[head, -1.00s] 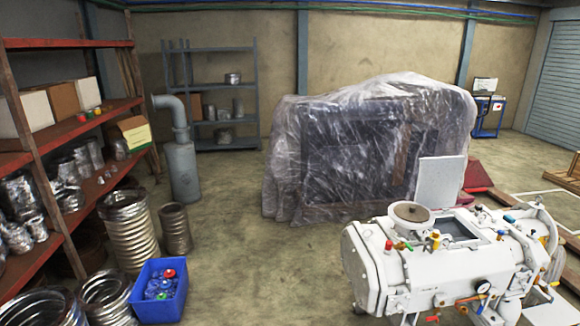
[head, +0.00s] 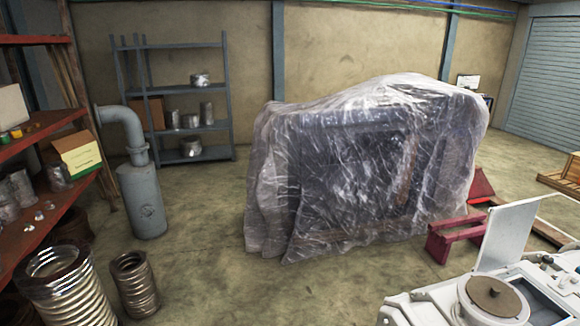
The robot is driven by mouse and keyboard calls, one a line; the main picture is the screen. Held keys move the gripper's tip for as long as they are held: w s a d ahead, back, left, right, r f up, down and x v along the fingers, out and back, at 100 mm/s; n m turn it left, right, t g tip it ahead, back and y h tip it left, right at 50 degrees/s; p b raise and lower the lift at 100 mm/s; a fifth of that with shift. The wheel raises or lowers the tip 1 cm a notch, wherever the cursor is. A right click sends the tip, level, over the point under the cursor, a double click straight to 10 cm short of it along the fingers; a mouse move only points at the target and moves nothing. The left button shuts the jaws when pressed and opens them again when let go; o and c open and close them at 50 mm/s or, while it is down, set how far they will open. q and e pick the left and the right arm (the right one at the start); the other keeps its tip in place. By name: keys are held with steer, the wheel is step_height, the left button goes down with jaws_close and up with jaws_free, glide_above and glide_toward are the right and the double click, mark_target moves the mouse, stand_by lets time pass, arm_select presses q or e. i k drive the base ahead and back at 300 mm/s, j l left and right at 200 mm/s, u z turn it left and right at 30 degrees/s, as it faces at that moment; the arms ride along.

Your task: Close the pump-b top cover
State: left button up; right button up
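The white pump (head: 415,308) is at the lower right of the head view, cut off by the bottom and right edges. Its flat white top cover (head: 507,236) stands raised and tilted beside a rectangular opening (head: 541,297) in the pump's top. A round brown-topped port (head: 493,293) sits left of the opening. The lower part of the pump is out of view. Neither of my grippers shows in the head view.
A plastic-wrapped machine (head: 365,165) stands behind the pump, with a red stand (head: 455,235) between them. Red shelves (head: 40,130), coiled metal hoses (head: 70,290) and a grey cylinder (head: 143,200) line the left. Floor (head: 235,290) left of the pump is clear.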

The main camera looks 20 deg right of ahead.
mark_target(509, 227)
steer(key=i+z, duration=0.45)
steer(key=i+j+z, duration=0.15)
steer(key=i+z, duration=0.15)
steer(key=z, duration=0.15)
steer(key=i+j+z, duration=0.3)
steer(key=z, duration=0.15)
steer(key=i+j+z, duration=0.65)
steer(key=z, duration=0.15)
steer(key=i+j+z, duration=0.15)
steer(key=j+z, duration=0.25)
steer(key=i+j+z, duration=0.1)
steer(key=j+z, duration=0.25)
steer(key=i+j+z, duration=0.1)
steer(key=j+z, duration=0.65)
steer(key=i+l, duration=0.05)
